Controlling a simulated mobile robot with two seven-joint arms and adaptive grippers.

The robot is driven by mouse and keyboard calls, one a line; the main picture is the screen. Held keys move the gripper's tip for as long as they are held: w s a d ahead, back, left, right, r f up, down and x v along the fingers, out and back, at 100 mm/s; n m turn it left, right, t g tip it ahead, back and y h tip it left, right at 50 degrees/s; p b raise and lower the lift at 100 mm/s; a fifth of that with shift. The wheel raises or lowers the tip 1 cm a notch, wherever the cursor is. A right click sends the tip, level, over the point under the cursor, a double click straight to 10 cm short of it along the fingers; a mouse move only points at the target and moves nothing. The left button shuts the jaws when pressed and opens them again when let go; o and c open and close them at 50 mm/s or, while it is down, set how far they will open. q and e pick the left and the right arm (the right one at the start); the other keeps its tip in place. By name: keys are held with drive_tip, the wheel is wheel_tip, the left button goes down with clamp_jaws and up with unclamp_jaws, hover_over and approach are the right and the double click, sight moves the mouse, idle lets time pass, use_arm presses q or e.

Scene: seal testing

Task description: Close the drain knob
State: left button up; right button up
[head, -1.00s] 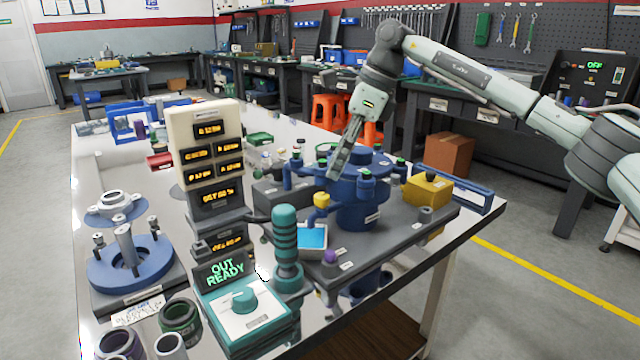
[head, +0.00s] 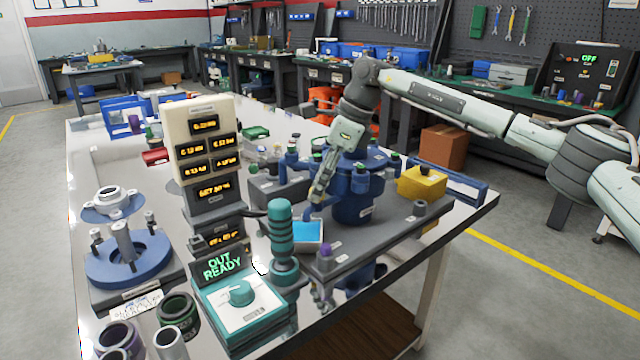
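My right gripper (head: 314,205) points down over the front of the dark base plate (head: 385,234), just left of the blue vessel (head: 358,209). Its fingers look close together, but whether they are shut on something cannot be made out. The small yellow knob at that spot is now hidden behind the gripper. A purple knob (head: 325,250) stands nearer the front of the plate, apart from the fingertips. I cannot read which knob is labelled drain.
A teal ribbed pump handle (head: 281,232) and a blue-topped square pad (head: 308,231) stand close to the gripper. A teal control box (head: 240,310) reads "OUT READY". The cream gauge tower (head: 203,140) and yellow box (head: 422,183) flank the vessel.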

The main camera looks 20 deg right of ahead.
clamp_jaws()
drive_tip(key=m+b, duration=0.1)
drive_tip(key=m, duration=0.1)
drive_tip(key=m+t, duration=0.1)
drive_tip(key=m, duration=0.1)
drive_tip(key=shift+s+a+f+h+b, duration=0.1)
drive_tip(key=shift+f+h+b, duration=0.05)
drive_tip(key=shift+h+b, duration=0.25)
drive_tip(key=shift+m+t, duration=0.3)
drive_tip(key=shift+m, duration=0.1)
drive_tip(key=m+h+b, duration=0.1)
drive_tip(key=m, duration=0.2)
drive_tip(key=m+h+b, duration=0.1)
drive_tip(key=m+b, duration=0.1)
drive_tip(key=m, duration=0.1)
drive_tip(key=m+t+h+b, duration=0.1)
drive_tip(key=m, duration=0.2)
drive_tip(key=shift+s+a+h+b, duration=0.1)
drive_tip(key=shift+a+h+b, duration=0.15)
drive_tip(key=shift+h+b, duration=0.05)
use_arm(q)
wheel_tip(320, 180, up, 19)
drive_tip(key=w+t+b, duration=0.1)
drive_tip(key=shift+w+d+f+n+y, duration=0.15)
drive_tip(key=shift+w+d+n+y, duration=0.15)
drive_tip(key=shift+w+d, duration=0.1)
use_arm(e)
drive_tip(key=shift+m+h, duration=0.8)
drive_tip(key=shift+m, duration=1.3)
